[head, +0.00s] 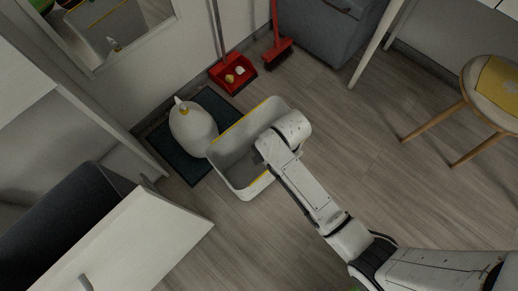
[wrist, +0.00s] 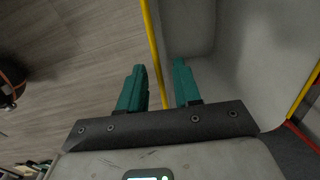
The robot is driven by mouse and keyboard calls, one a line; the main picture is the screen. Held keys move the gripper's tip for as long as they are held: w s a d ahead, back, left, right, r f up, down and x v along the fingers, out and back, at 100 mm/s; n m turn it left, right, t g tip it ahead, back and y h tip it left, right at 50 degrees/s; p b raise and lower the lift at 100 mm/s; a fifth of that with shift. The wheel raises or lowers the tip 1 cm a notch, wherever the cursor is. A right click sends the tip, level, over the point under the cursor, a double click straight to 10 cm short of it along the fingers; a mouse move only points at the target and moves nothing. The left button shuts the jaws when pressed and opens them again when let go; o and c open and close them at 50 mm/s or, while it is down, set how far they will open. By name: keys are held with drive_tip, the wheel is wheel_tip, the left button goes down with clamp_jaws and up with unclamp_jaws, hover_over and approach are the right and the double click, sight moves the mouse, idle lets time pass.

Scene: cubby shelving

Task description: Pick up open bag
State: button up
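The open bag (head: 235,148) is a white, box-like container with a yellow rim, standing upright with its mouth up, partly on the dark mat and partly on the floor. In the head view my arm's end covers its right side and hides my fingers. In the wrist view my gripper (wrist: 160,64) has two teal fingers set apart. The bag's near wall, with its yellow rim, runs between them: the left finger is outside, the right finger inside. A gap shows between the fingers and I see no clear grip. The bag's pale inside (wrist: 238,60) fills the right.
A white rounded object (head: 193,128) with a pointed top stands touching or close to the bag on the dark mat (head: 180,163). A stool (head: 492,95) stands right. The floor between is clear.

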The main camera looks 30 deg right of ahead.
wheel_tip(320, 180, down, 3)
drive_tip(key=shift+f+b, duration=0.15)
drive_tip(key=shift+b, duration=0.6)
drive_tip(key=shift+c, duration=0.5)
clamp_jaws()
